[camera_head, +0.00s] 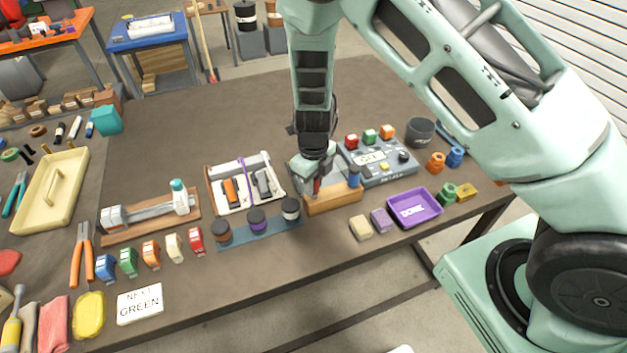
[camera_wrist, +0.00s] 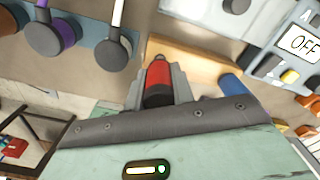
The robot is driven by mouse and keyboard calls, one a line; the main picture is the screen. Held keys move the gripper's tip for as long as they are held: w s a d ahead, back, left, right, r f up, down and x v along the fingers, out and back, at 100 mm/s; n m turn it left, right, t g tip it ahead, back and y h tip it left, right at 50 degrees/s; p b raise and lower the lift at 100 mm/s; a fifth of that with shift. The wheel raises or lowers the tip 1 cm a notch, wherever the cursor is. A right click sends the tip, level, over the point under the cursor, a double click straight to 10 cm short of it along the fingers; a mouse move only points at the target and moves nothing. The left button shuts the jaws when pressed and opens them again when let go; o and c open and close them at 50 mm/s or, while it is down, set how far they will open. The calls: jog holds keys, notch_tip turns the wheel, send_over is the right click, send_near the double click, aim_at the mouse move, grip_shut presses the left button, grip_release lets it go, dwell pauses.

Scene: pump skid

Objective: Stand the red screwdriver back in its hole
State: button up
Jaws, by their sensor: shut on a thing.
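The red screwdriver (camera_head: 317,186) is held in my gripper (camera_head: 316,178), over the wooden block (camera_head: 333,200). In the wrist view the red handle (camera_wrist: 158,78) sits between the two fingers of my gripper (camera_wrist: 160,85). The wooden block (camera_wrist: 195,60) lies just beyond it. A blue handle (camera_head: 354,177) stands upright in the right part of the block, and it also shows in the wrist view (camera_wrist: 232,85). The holes and the screwdriver's lower end are hidden, so I cannot tell whether it is in a hole.
A grey panel (camera_head: 385,168) reading OFF stands behind and right of the block. A blue strip with several dark-capped jars (camera_head: 257,220) lies left. A purple tray (camera_head: 415,206) and small yellow and purple blocks (camera_head: 361,228) lie right and in front. The table behind is clear.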

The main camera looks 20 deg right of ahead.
jog(key=shift+f+b, duration=0.4)
jog(key=shift+f, duration=0.3)
jog(key=o, duration=1.1)
notch_tip(320, 180, up, 18)
jog(key=shift+f+b, duration=0.25)
jog(key=shift+b, duration=0.15)
